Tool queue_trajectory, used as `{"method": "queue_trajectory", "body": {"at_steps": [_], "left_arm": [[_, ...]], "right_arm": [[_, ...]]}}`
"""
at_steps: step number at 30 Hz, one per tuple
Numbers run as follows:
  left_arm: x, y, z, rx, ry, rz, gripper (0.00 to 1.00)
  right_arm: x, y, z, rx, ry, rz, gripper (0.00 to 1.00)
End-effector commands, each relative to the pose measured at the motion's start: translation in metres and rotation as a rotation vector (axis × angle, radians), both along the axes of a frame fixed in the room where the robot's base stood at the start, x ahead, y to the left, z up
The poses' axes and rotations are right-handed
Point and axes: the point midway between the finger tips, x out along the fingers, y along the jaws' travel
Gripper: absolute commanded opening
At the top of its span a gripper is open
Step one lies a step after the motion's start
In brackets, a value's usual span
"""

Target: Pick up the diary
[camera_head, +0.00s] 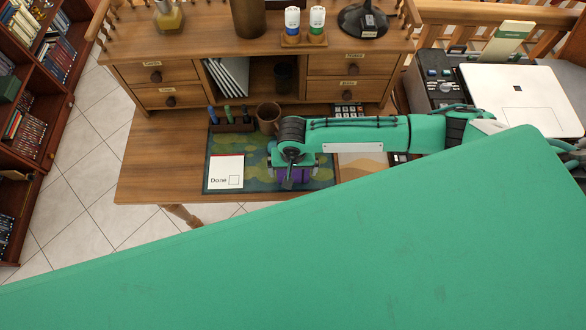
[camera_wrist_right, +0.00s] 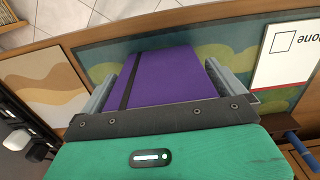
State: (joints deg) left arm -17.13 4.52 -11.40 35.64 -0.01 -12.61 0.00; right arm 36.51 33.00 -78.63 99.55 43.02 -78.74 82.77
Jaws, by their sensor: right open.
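The diary is a purple book with a black elastic band (camera_wrist_right: 165,78), lying on the patterned desk mat (camera_head: 255,149). In the head view only a small purple part of the diary (camera_head: 291,176) shows under my right gripper (camera_head: 293,171), which hangs over it, pointing down. In the right wrist view the two grey fingers of my right gripper (camera_wrist_right: 172,62) stand on either side of the diary. The jaws are open; I cannot tell whether a finger touches the book. The gripper's dark palm edge hides the diary's near end. My left gripper is not in view.
A white "Done" card (camera_head: 225,172) lies on the mat, left of the diary. A brown cup (camera_head: 268,117) and a pen holder (camera_head: 232,126) stand behind. The desk's drawer unit (camera_head: 155,74) rises at the back. A laptop (camera_head: 520,95) is at the right.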

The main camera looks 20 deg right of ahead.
Motion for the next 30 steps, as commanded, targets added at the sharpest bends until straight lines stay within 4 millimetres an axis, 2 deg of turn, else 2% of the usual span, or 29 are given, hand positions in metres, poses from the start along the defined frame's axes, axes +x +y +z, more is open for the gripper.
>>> {"method": "queue_trajectory", "body": {"at_steps": [8,12,14,23,26,30], "left_arm": [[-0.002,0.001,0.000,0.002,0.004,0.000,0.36],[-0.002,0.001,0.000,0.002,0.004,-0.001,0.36],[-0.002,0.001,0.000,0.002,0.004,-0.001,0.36],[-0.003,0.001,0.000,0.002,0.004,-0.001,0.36],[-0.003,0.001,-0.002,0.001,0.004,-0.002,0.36],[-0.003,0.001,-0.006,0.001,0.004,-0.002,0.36]], "right_arm": [[0.000,0.000,-0.004,0.000,0.000,0.000,0.98],[0.000,0.000,-0.003,0.000,0.000,0.000,0.71],[0.000,0.000,-0.003,0.000,0.000,0.000,0.60],[0.000,0.000,-0.001,0.001,0.000,0.000,0.60],[0.000,0.000,0.004,0.002,-0.002,0.000,0.60],[0.000,0.000,0.023,0.003,-0.002,0.000,0.60]]}}
